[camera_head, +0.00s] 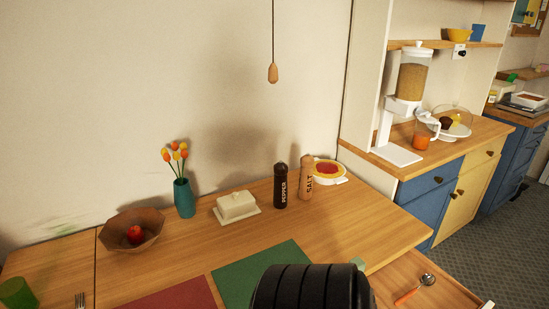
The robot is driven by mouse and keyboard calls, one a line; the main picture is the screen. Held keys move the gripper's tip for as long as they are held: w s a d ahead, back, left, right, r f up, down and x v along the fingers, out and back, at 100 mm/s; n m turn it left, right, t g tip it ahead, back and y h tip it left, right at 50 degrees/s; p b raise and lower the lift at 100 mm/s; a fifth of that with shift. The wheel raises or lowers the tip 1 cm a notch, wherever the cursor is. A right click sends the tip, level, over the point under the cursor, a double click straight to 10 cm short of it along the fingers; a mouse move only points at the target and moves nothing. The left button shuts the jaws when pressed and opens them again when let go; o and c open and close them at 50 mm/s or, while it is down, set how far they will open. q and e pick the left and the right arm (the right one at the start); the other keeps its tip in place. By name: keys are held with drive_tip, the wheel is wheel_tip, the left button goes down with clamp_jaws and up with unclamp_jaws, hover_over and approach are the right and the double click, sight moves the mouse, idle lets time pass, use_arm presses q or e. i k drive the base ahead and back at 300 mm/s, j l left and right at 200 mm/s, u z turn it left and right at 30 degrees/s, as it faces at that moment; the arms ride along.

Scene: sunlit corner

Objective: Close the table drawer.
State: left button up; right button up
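The wooden table (190,265) runs along the wall. Its drawer (450,293) is pulled out at the table's right end, at the lower right of the view. A spoon with an orange handle (408,296) lies in the drawer. The drawer's near part is cut off by the bottom of the picture. A black ribbed part, apparently of my own arm, covers the table's front edge beside the drawer. Neither of my grippers shows.
On the table are a bowl with a red fruit (148,222), a teal vase (184,198), a butter dish (237,206), pepper (280,186) and salt (306,178) mills, and a red-filled dish (327,168). A blue-and-yellow cabinet (427,190) stands behind the drawer. Grey floor (475,250) shows at right.

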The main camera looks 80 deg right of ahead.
sight(391, 283)
drive_tip(key=z, duration=4.1)
